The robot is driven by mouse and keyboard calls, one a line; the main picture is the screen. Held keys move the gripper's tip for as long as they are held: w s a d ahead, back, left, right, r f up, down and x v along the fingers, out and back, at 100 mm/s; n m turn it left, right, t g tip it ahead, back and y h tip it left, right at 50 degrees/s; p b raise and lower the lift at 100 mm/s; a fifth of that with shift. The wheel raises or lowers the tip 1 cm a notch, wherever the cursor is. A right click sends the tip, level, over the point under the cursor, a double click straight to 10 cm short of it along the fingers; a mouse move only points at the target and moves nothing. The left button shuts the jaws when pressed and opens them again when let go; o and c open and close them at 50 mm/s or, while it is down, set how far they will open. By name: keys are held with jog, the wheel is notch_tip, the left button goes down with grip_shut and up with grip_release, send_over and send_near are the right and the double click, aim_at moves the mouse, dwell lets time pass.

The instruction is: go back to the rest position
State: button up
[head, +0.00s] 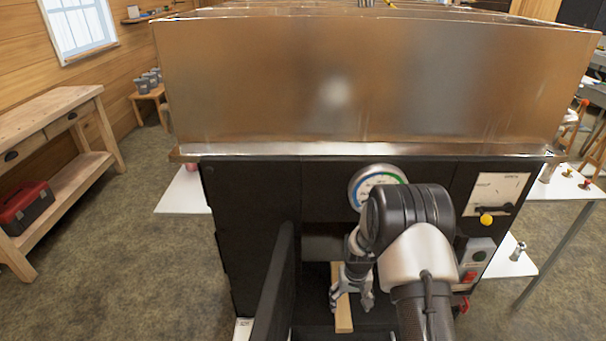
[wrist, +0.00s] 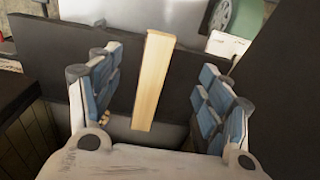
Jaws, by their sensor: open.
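My gripper (head: 352,290) is at the open front of the evaporator's black firebox, below the round dial. In the wrist view my gripper (wrist: 155,95) has its two blue-padded fingers spread wide apart. A pale wooden stick (wrist: 153,80) lies between the fingers, with clear gaps on both sides. In the head view the wooden stick (head: 343,312) lies in the firebox opening, partly hidden by the gripper. My arm hides part of the evaporator front.
The evaporator's metal pan (head: 270,90) spans the top. A black door (head: 274,290) stands open left of my gripper. The dial (head: 372,183), a yellow knob (head: 486,219) and a switch box (head: 478,258) are close by. A workbench (head: 60,105) stands left, with open floor between.

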jog(key=s+r+t, duration=0.1)
jog(key=s+r, duration=0.2)
jog(key=r, duration=0.7)
jog(key=s+r, duration=0.3)
jog(key=r, duration=0.7)
jog(key=s+r+t, duration=0.1)
jog(key=s+r, duration=0.3)
jog(key=r, duration=0.6)
jog(key=s+r+t, duration=0.1)
jog(key=s+r, duration=0.3)
jog(key=s, duration=0.6)
jog(key=s+r+t, duration=0.1)
jog(key=s+r, duration=0.3)
jog(key=s, duration=0.7)
jog(key=shift+s+r, duration=0.15)
jog(key=shift+r, duration=0.05)
jog(key=shift+c, duration=0.2)
